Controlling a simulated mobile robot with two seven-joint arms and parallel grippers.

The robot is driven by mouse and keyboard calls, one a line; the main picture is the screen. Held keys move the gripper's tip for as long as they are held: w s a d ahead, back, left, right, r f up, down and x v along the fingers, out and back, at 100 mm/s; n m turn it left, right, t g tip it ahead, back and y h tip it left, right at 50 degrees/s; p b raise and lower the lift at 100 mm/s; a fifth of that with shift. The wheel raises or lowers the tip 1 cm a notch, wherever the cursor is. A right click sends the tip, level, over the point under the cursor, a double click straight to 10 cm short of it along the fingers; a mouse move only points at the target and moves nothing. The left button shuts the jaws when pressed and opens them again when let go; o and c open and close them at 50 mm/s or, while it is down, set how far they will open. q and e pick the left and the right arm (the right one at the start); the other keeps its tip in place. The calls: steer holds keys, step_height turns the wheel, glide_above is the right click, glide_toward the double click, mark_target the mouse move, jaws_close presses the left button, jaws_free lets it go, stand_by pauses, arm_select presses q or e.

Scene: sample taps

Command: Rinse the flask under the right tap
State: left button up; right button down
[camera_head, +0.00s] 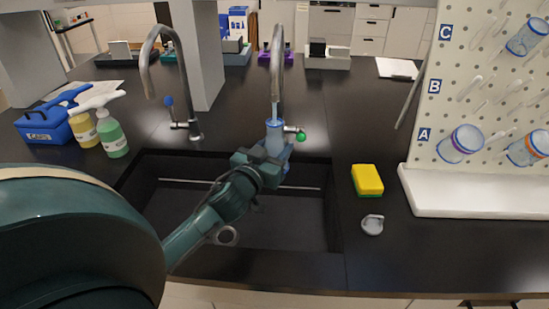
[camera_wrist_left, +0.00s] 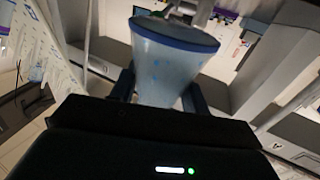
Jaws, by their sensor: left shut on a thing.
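My left gripper (camera_head: 278,152) is shut on a clear bluish flask (camera_head: 274,136) with a blue rim. It holds the flask over the back edge of the sink (camera_head: 250,222), in line with the right tap (camera_head: 276,62), which has a green knob. A pale bluish streak shows between the spout and the flask's mouth; it looks like water. In the left wrist view the flask (camera_wrist_left: 168,62) is between the fingers, slightly tilted, with small blue spots on its wall. Its inside is hidden. My right gripper is not in view.
The left tap (camera_head: 185,80) with a blue knob stands to the left. A yellow sponge (camera_head: 367,180) and a grey round stopper (camera_head: 372,224) lie right of the sink. A pegboard (camera_head: 480,90) with several vessels stands at right. Spray bottles (camera_head: 110,134) and a blue caddy (camera_head: 44,125) stand at left.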

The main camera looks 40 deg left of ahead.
arm_select(q)
steer(key=shift+d, duration=0.1)
steer(key=s+d+r+p, duration=0.1)
steer(key=s+d+r, duration=0.2)
steer(key=d, duration=0.9)
steer(key=shift+p, duration=0.4)
stand_by(0.5)
steer(key=o, duration=0.4)
jaws_close()
stand_by(0.6)
